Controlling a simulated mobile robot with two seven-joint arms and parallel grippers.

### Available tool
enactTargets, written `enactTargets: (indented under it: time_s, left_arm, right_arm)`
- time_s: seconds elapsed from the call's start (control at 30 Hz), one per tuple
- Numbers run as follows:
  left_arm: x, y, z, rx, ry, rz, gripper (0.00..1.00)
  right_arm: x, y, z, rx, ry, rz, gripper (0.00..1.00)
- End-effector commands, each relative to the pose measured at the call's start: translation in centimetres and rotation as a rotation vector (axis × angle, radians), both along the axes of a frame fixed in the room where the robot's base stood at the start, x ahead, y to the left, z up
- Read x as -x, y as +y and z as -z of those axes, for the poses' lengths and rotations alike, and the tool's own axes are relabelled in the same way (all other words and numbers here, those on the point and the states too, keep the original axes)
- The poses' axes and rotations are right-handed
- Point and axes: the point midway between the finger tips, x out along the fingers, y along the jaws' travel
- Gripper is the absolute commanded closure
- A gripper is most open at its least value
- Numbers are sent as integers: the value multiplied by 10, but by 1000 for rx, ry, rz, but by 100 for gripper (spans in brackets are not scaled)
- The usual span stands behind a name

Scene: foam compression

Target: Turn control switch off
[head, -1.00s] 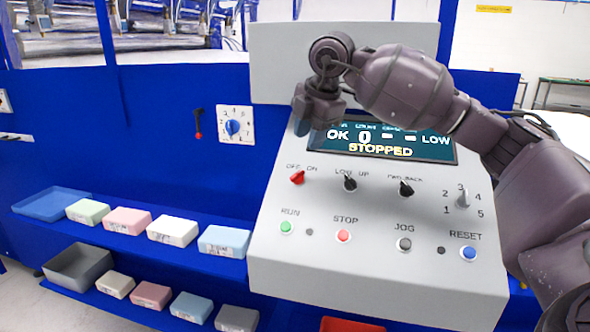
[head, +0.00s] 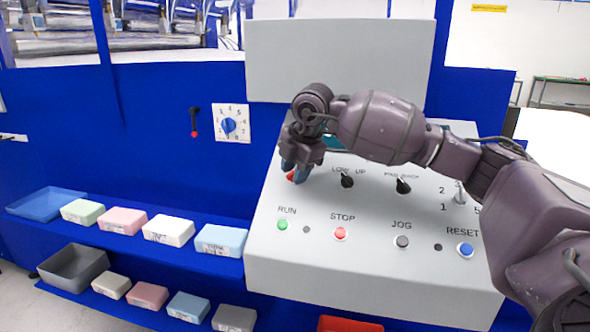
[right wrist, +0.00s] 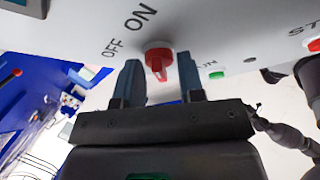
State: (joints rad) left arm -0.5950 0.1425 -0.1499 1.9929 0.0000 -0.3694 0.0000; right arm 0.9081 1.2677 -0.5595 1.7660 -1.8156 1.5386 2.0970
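The control switch is a red knob (right wrist: 158,62) labelled OFF and ON on the grey control panel (head: 370,270). In the head view the red knob (head: 291,176) is partly hidden by my right gripper (head: 296,172). In the right wrist view my right gripper (right wrist: 160,80) has its two fingers apart, one on each side of the knob, with a gap visible on both sides. The knob's pointer is aimed toward the gripper's palm in that view. My left gripper is not in view.
Black knobs (head: 347,180) and a button row with green RUN (head: 283,225), red STOP (head: 340,234) and blue RESET (head: 465,250) are nearby. Foam blocks (head: 168,230) and trays sit on blue shelves at left.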

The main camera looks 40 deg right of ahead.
Motion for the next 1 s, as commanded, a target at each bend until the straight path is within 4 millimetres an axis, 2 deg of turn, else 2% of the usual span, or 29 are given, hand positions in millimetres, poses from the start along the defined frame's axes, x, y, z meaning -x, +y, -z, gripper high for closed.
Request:
enactTargets:
  time_s: [0.07,0.27,0.3,0.67,1.0]
  left_arm:
    - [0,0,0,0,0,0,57]
    - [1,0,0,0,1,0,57]
    - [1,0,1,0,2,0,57]
    - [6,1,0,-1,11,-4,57]
    - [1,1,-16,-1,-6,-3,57]
  right_arm:
    - [0,0,0,0,0,0,64]
    - [0,0,0,0,0,0,93]
    - [0,0,0,0,0,0,95]
    - [0,0,-3,24,28,-63,95]
    - [-2,1,-5,113,132,-287,95]
